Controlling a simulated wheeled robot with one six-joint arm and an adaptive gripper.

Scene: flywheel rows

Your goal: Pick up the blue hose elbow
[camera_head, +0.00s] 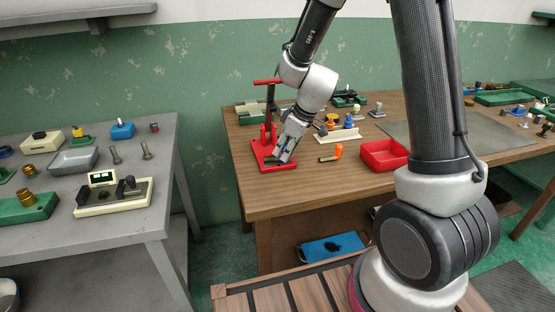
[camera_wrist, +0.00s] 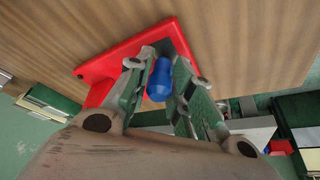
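A blue rounded piece, which looks like the blue hose elbow (camera_wrist: 159,80), sits between the two fingers of my gripper (camera_wrist: 161,72) in the wrist view. It lies in front of a red plate. It nearly fills the gap, but I cannot tell whether both fingers touch it. In the head view my gripper (camera_head: 283,150) points down, low over the base of the red press (camera_head: 276,165). The blue piece cannot be made out there, as the gripper hides it.
The press's red column and handle (camera_head: 267,82) rise close beside my gripper. A cream holder (camera_head: 339,135) with small parts, an orange-handled tool (camera_head: 337,152) and a red bin (camera_head: 384,154) stand to the right on the wooden bench. A grey bench (camera_head: 150,215) stands left.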

